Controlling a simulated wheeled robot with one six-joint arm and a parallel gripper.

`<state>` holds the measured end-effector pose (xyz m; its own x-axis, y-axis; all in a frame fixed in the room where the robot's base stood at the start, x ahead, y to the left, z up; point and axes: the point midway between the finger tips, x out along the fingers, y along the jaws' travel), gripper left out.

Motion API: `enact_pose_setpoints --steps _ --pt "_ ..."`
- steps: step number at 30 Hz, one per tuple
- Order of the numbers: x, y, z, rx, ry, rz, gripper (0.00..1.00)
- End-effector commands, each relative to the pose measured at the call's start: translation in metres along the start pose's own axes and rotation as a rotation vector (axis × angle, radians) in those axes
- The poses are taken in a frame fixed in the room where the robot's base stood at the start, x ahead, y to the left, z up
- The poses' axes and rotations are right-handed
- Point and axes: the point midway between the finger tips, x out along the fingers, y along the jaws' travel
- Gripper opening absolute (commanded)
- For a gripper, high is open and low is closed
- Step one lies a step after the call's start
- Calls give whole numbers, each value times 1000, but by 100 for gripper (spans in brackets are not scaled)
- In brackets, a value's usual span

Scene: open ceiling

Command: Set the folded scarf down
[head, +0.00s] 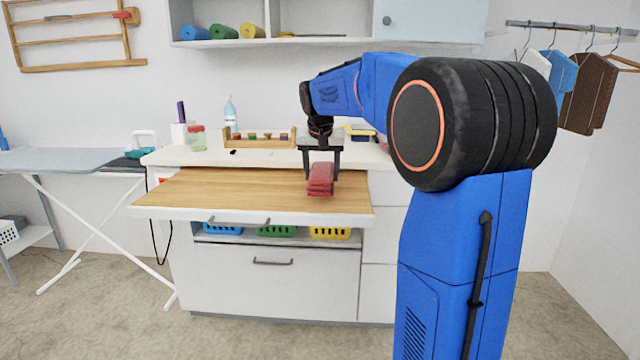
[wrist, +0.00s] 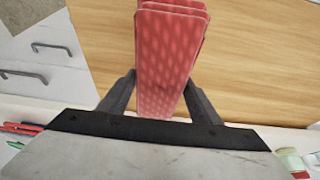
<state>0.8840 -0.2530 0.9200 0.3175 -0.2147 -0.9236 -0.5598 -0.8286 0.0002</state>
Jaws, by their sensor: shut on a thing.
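The folded scarf (head: 320,179) is red with a paler pattern and lies in several layers. It is between the two fingers of my gripper (head: 322,168), over the right part of the wooden pull-out board (head: 230,192). In the wrist view the scarf (wrist: 170,55) stretches up from between the dark fingertips of my gripper (wrist: 160,92), which press on it from both sides. The wooden surface (wrist: 255,70) shows behind it. I cannot tell whether the scarf touches the board.
The board is bare to the left of the scarf. Behind it, the counter holds a spool rack (head: 258,138), a jar (head: 197,138) and a spray bottle (head: 230,113). Blue, green and yellow baskets (head: 276,231) sit below. An ironing board (head: 70,160) stands at left.

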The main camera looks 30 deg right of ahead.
Motion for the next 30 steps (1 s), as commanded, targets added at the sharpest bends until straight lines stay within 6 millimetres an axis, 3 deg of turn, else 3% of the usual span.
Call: enact_pose_setpoints --steps 7,19,20,21,30 --pt "29 0 12 0 -2 0 32" --pt "34 0 14 0 0 0 32" --pt "33 0 14 0 0 0 65" --pt "33 0 14 0 0 0 74" --pt "33 0 14 0 0 0 76"
